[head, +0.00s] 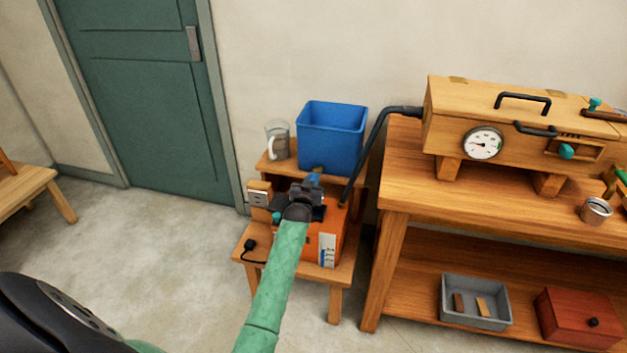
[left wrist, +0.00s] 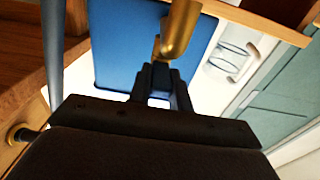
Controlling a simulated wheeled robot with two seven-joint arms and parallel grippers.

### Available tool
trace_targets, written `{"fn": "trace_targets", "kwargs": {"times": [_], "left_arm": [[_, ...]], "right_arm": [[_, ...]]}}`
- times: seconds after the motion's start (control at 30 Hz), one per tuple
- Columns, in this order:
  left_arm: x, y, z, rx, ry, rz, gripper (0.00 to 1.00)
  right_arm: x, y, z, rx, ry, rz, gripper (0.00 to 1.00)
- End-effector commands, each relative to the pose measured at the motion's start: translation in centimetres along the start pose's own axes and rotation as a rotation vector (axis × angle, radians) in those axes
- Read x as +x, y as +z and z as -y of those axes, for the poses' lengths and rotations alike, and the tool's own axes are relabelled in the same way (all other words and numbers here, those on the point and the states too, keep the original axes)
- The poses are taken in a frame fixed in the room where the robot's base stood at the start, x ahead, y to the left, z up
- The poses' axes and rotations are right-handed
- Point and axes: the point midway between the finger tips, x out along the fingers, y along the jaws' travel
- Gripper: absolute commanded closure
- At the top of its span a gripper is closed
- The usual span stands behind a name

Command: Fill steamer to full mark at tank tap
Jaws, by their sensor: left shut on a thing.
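The orange steamer (head: 312,246) stands on the low step of a wooden stand, below the blue tank (head: 331,138). Its front carries a pale strip with some blue (head: 327,250); the level is too small to read. My left gripper (head: 307,188) is above the steamer, just under the tank, and covers part of its top. In the left wrist view the left gripper's fingers (left wrist: 160,78) are shut at the lower end of the brass tap (left wrist: 176,32), in front of the blue tank (left wrist: 120,50). Whether water runs is hidden. My right gripper is out of view.
A clear jug (head: 277,140) stands left of the tank. A black hose (head: 367,150) runs from the steamer to the wooden steam box (head: 470,115) on the workbench (head: 400,190). A plug (head: 250,244) lies on the stand's left edge. Open floor lies to the left.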

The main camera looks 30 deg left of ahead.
Motion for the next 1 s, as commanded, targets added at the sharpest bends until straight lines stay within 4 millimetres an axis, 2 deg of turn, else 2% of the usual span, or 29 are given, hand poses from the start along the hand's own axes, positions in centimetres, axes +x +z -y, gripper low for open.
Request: {"fn": "trace_targets", "kwargs": {"times": [0.47,0.5,0.6,0.87,1.0], "left_arm": [[0.03,-0.19,0.12,0.000,0.021,0.000,1.00],[0.03,-0.18,0.12,0.000,0.021,0.000,0.78],[0.01,-0.15,0.12,0.000,0.021,0.000,0.59],[-0.03,-0.05,0.09,0.000,0.021,0.002,0.58],[-0.66,0.02,0.09,0.000,0.021,0.001,0.58]], "right_arm": [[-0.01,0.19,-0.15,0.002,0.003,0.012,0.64],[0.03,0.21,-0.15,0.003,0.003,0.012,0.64],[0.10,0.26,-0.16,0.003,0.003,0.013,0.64],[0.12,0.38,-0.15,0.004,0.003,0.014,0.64],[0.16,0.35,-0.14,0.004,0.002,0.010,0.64]]}}
